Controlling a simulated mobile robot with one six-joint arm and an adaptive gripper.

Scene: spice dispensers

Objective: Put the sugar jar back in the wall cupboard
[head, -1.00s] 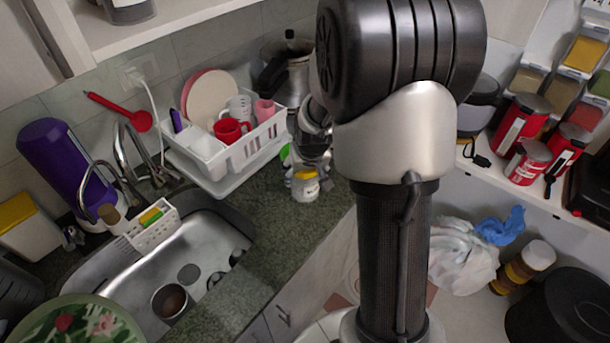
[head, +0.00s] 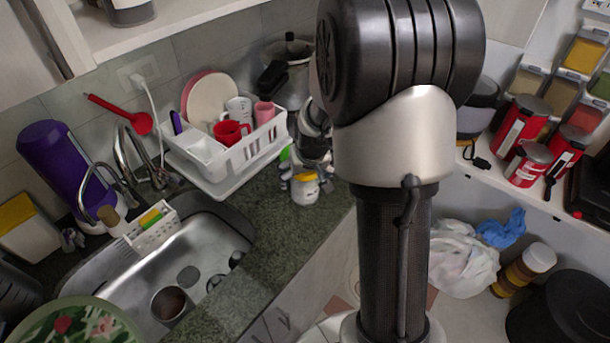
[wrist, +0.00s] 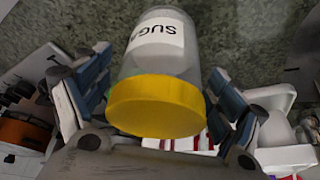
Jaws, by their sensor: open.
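The sugar jar (wrist: 165,50) is clear with white contents, a yellow lid and a "SUGAR" label partly in view. In the head view the jar (head: 305,190) stands on the dark green counter beside the dish rack. My gripper (wrist: 160,95) is open, with one finger on each side of the jar near its lid. In the head view my gripper (head: 304,172) is at the jar's top and hides much of the lid. I cannot tell whether either finger touches the jar. The wall cupboard (head: 165,22) shows at the top left, with a jar on its shelf.
A white dish rack (head: 235,155) with cups and plates stands left of the jar. The sink (head: 205,245) is further left, with a purple bottle (head: 65,160) behind it. Red canisters (head: 520,125) stand on the right shelf. Counter in front of the jar is clear.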

